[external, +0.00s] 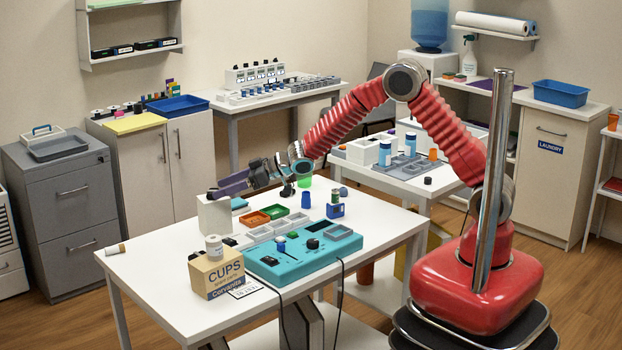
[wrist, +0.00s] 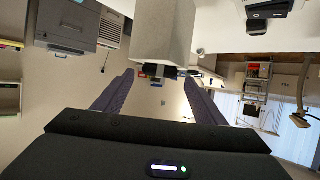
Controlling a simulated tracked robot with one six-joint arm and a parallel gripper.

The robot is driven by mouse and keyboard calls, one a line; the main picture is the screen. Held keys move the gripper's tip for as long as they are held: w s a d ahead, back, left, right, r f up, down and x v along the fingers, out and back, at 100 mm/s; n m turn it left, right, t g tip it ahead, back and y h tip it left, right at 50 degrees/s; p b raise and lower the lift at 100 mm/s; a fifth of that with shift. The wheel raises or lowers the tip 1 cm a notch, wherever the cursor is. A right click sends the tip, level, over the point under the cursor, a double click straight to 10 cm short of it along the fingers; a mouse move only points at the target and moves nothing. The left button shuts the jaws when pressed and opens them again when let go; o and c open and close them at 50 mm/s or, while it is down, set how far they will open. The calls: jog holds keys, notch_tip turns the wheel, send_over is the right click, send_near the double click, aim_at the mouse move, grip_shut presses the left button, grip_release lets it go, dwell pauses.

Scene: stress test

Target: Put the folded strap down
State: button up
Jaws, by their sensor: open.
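My gripper (external: 226,187) is open, its dark purple-grey fingers pointing left near the top of an upright pale block (external: 213,218) at the table's far left. In the wrist view, which looks upside down, the fingers of my gripper (wrist: 160,84) stand apart with nothing clearly held between them. The pale block (wrist: 164,32) shows ahead of the gap. Small dark, blue and red shapes show at the block's end; I cannot tell what they are.
A teal control box (external: 292,262), a cardboard CUPS box (external: 216,276) with a jar on it, orange (external: 253,219) and green trays, and blue pieces crowd the white table (external: 376,226). A small cylinder lies near the left edge. The table's right side has free room.

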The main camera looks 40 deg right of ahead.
jog(key=v, duration=0.9)
jog(key=shift+d+r, duration=0.1)
jog(key=shift+d, duration=0.05)
dwell(0.6)
jog(key=s+d+r+m+h, duration=0.2)
jog(key=s+d+r+h, duration=0.15)
jog(key=d, duration=0.45)
jog(key=s+d+r+m+t+h, duration=0.15)
jog(key=d+r, duration=0.25)
jog(key=d, duration=0.5)
jog(key=s+d+r+m+h, duration=0.2)
jog(key=s+d+r+h, duration=0.15)
jog(key=d, duration=0.45)
jog(key=s+d+f+m+g, duration=0.1)
jog(key=s+d, duration=0.3)
jog(key=s, duration=0.9)
jog(key=s+d+f+m+g, duration=0.1)
jog(key=s+d+g, duration=0.3)
jog(key=s, duration=0.9)
jog(key=shift+s+m+h, duration=0.35)
jog(key=shift+m+h, duration=0.1)
jog(key=shift+m, duration=0.3)
jog(key=shift+d, duration=0.1)
